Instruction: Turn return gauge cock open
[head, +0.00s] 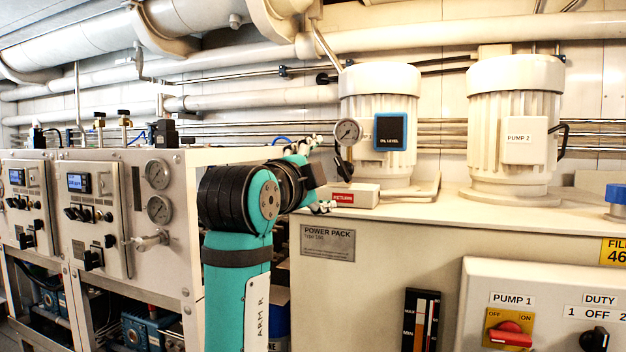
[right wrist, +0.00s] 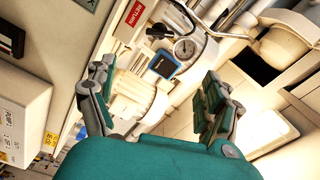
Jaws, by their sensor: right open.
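The return gauge (head: 348,131) is a round dial on a short stem above a block with a red RETURN label (head: 343,197). The cock's dark handle (head: 343,168) shows on the stem below the dial. My right gripper (head: 318,175) is left of the stem, with its fingers spread and nothing between them. In the right wrist view, the open gripper (right wrist: 156,95) frames the gauge (right wrist: 185,48) and the RETURN label (right wrist: 134,13) beyond its fingertips. The cock handle (right wrist: 158,31) looks small and dark there. No contact is visible. My left gripper is out of view.
The blue-framed oil level panel (head: 395,132) and a pump motor (head: 380,85) stand just right of the gauge. The pump 2 motor (head: 515,110) is farther right. A white panel cabinet (head: 160,190) stands left of my arm. Pipes (head: 300,97) run along the wall behind.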

